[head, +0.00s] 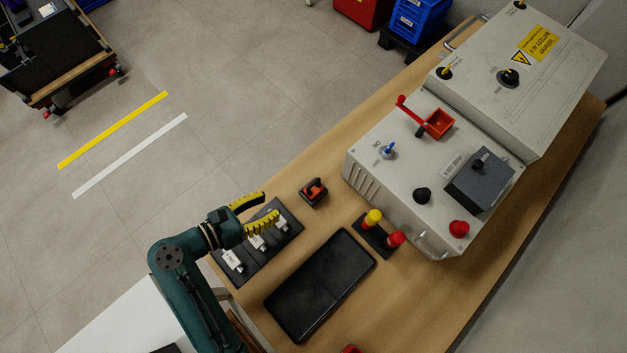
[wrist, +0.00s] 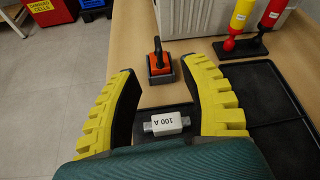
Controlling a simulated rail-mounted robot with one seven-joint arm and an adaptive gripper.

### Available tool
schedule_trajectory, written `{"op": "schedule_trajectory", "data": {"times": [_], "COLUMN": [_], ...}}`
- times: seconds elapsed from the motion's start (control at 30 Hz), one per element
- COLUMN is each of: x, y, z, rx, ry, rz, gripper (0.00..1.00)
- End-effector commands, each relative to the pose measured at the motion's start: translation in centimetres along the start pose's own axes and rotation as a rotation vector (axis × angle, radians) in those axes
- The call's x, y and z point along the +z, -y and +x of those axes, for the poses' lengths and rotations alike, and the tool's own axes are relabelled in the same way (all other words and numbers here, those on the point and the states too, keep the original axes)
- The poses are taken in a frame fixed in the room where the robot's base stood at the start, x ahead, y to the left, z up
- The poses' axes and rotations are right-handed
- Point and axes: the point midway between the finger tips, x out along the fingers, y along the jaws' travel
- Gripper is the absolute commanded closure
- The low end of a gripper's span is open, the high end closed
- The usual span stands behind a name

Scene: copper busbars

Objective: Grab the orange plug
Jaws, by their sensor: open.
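The orange plug (head: 314,187) sits in a small dark square holder on the wooden bench, left of the grey control box. In the wrist view the orange plug (wrist: 158,62) stands upright with a black handle on top, beyond my fingertips and roughly centred between them. My gripper (head: 254,212) is open and empty, with yellow ribbed fingers spread apart. It is above the black fuse tray, to the left of the plug in the head view. In the wrist view my gripper (wrist: 160,82) shows both fingers, with a white fuse labelled 100 A (wrist: 166,124) below and between them.
A black fuse tray (head: 268,257) lies under my gripper. An empty black tray (head: 320,285) lies to its right. A stand with yellow and red handles (head: 374,218) and the grey control box (head: 400,160) with a red lever are further right. Bench around the plug is bare.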

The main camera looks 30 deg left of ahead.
Motion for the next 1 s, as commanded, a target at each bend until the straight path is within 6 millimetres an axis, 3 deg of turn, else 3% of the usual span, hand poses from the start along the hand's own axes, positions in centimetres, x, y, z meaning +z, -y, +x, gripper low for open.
{"op": "schedule_trajectory", "data": {"times": [0.03,0.17,0.53,0.77,1.0], "x": [-1.6,-1.8,-1.8,-1.8,-2.4], "y": [-0.7,-1.1,-1.2,-1.2,-0.9], "z": [0.0,0.1,8.7,11.3,15.4], "rx": [0.018,0.030,0.025,0.029,0.027], "ry": [0.005,0.008,0.007,0.008,0.009], "rz": [-0.009,-0.014,-0.010,-0.013,-0.011], "gripper": [0.55,0.55,0.55,0.55,0.55]}}
